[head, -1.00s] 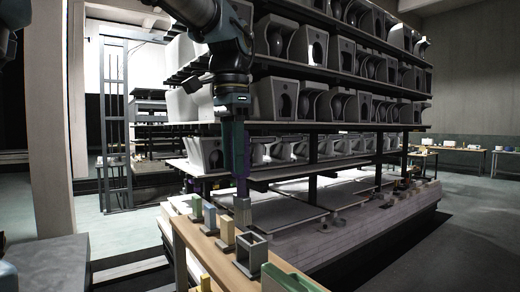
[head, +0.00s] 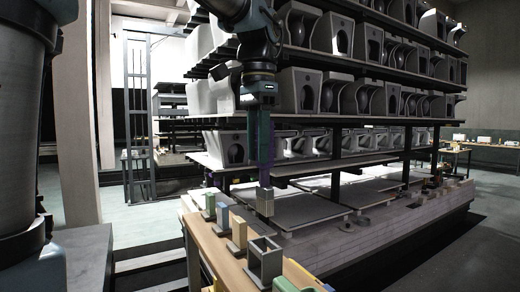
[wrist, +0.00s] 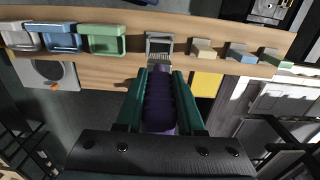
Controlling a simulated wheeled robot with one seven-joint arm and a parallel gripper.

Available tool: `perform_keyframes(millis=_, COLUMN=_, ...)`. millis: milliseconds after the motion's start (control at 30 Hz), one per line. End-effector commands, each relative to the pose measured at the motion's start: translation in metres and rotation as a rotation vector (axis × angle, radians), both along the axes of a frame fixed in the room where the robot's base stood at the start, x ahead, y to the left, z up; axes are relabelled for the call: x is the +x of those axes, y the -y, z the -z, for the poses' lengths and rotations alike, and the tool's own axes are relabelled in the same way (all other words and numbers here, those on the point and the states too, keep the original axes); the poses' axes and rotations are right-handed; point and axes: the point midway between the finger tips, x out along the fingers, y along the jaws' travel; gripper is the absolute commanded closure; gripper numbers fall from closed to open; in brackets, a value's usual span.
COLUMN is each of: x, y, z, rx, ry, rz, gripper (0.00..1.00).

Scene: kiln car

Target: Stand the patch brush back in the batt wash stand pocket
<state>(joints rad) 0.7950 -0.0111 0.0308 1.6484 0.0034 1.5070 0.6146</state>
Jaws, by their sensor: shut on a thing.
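The patch brush has a purple handle (wrist: 159,105) and a pale grey head (head: 265,203). It hangs upright, head down, from my gripper (wrist: 160,82). My gripper (head: 262,150) is shut on the handle with its two green fingers. The batt wash stand pocket is a grey, open-topped square box (head: 264,262) on the wooden bench. It also shows in the wrist view (wrist: 158,38), just beyond the brush's bristles. The brush head is above the pocket's rim in the head view, apart from it. The pocket's floor is hidden.
Tan (head: 239,231), blue (head: 223,217) and green (head: 210,203) blocks stand in a row on the wooden bench (head: 205,245). White, blue (wrist: 60,38) and green (wrist: 105,39) holders line its other side. A kiln car with shelves of grey ware (head: 302,91) rises behind.

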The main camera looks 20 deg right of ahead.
Motion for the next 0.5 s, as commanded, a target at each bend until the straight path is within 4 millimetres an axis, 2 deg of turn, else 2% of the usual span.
perform_keyframes(millis=33, x=0.0, y=0.0, z=0.007, rx=0.001, ry=-0.001, rz=0.0, gripper=1.0)
perform_keyframes(millis=500, x=0.0, y=0.0, z=0.047, rx=0.001, ry=-0.001, rz=0.0, gripper=1.0)
